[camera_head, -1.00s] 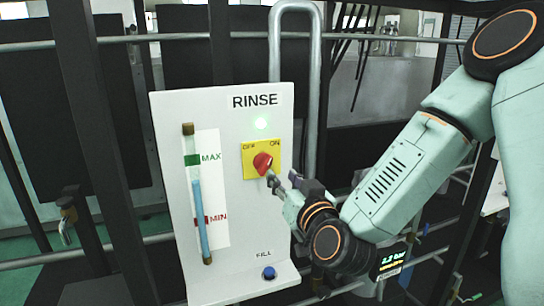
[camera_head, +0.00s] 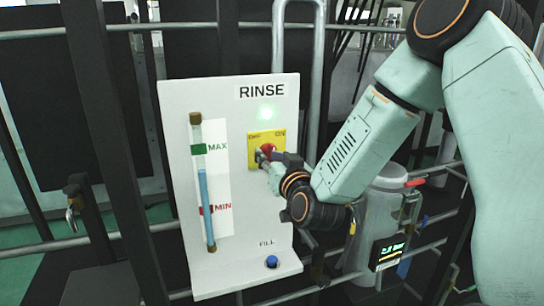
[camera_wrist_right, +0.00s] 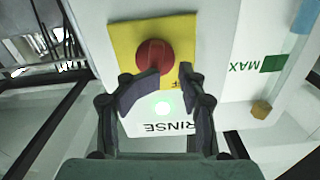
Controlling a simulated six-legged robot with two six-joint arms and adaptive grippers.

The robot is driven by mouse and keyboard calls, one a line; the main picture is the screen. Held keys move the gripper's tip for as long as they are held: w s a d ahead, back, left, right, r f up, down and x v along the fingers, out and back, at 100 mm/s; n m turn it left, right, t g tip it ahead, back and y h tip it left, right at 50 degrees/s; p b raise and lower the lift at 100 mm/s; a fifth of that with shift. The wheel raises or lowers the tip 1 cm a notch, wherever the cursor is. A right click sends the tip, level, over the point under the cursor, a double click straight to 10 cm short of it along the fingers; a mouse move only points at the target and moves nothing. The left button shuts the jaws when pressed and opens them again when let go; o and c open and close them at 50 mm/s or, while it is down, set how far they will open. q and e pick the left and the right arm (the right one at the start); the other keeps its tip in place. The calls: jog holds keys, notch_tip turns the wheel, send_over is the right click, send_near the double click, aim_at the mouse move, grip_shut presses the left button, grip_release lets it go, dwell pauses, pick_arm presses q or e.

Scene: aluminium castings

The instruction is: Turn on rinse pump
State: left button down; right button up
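The white RINSE panel (camera_head: 180,240) stands upright in the head view. On it, a red rotary knob (camera_head: 268,148) sits on a yellow OFF/ON plate (camera_head: 253,137), with a glowing green lamp (camera_head: 267,114) above. My right gripper (camera_head: 267,158) is at the knob and partly hides it. In the right wrist view, the red knob (camera_wrist_right: 155,57) lies just beyond the open fingertips (camera_wrist_right: 171,73); the left finger overlaps its edge. I cannot tell whether they touch. The knob's pointing direction is hidden. My left gripper is not in view.
The panel also carries a sight tube (camera_head: 203,190) with blue liquid between MAX and MIN marks, and a blue FILL button (camera_head: 271,262) below the knob. Metal rails and dark posts surround it. A grey cylinder (camera_head: 380,215) and a small lit display (camera_head: 387,252) stand right of the panel.

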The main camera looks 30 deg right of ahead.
jog(key=shift+c, duration=0.7)
jog(key=shift+s+d, duration=0.15)
jog(key=shift+d, duration=0.35)
jog(key=c, duration=0.5)
jog(key=shift+a, duration=0.1)
jog(key=shift+c, duration=0.5)
jog(key=shift+a, duration=0.3)
grip_shut()
jog(key=o, duration=0.5)
grip_release()
jog(key=shift+d, duration=0.25)
jog(key=shift+o, duration=1)
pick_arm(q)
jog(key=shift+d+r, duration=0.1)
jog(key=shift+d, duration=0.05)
pick_arm(e)
jog(key=shift+o, duration=0.3)
jog(key=shift+a, duration=0.1)
